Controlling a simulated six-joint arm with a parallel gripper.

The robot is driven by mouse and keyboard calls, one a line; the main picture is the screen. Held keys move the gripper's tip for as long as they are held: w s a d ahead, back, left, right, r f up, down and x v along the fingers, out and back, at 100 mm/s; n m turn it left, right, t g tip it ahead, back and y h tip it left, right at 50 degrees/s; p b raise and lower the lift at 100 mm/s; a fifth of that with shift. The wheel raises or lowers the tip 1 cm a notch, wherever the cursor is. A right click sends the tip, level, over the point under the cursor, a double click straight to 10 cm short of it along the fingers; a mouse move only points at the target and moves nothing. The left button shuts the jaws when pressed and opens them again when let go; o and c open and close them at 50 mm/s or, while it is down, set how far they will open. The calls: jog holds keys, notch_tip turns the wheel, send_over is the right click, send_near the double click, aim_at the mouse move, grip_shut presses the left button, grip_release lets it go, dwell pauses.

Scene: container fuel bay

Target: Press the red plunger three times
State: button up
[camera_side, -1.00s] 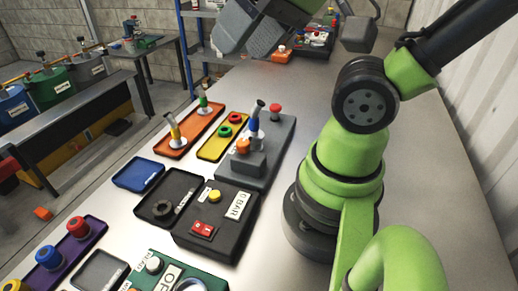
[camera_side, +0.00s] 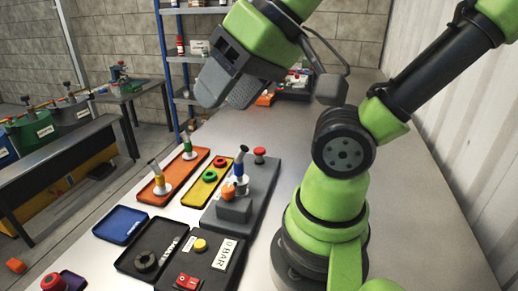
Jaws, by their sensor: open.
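A red plunger (camera_side: 259,154) with a rounded cap stands upright at the far end of a grey fixture block (camera_side: 262,186) on the table. The same block carries an orange knob (camera_side: 228,191) and a blue-and-yellow upright part (camera_side: 240,168) with a dark lever. My gripper (camera_side: 224,92) hangs above and a little left of the plunger in the picture, clearly apart from it. Its dark grey jaws are open and I see nothing between them. The exact height above the plunger is hard to judge.
Left of the block are a yellow tray (camera_side: 209,188) with red and green rings and an orange tray (camera_side: 168,184) with two upright parts. A black box (camera_side: 215,262) with a red switch and yellow button is in front. Shelving (camera_side: 175,75) stands behind.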

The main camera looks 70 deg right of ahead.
grip_shut()
dwell(1.5)
